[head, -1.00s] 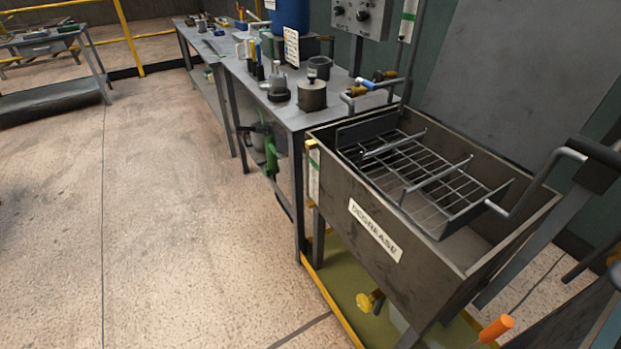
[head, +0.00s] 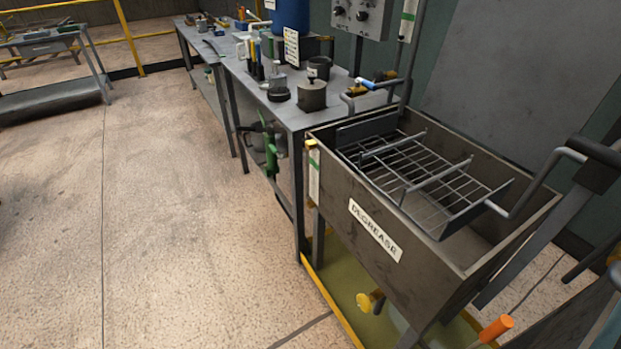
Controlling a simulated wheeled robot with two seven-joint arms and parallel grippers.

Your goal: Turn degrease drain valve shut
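The grey tank labelled DEGREASE (head: 330,185) stands at the right on legs, open at the top. A yellow valve handle (head: 370,302) shows low under the tank, above a green tray (head: 340,262). An orange handle (head: 496,328) shows at the bottom right, below the tank's right end. I cannot tell which of these handles is the drain valve, nor whether the valve is open or shut. A wire basket (head: 440,180) with crossbars sits in the tank's upper part. Neither of my grippers is clearly in view.
A grey workbench (head: 235,75) with containers and tools runs back from the tank. A green fitting (head: 270,157) hangs beneath it. The tray has a yellow edge (head: 325,298). The floor (head: 180,220) left of the tank is clear. Yellow railings (head: 128,35) stand behind.

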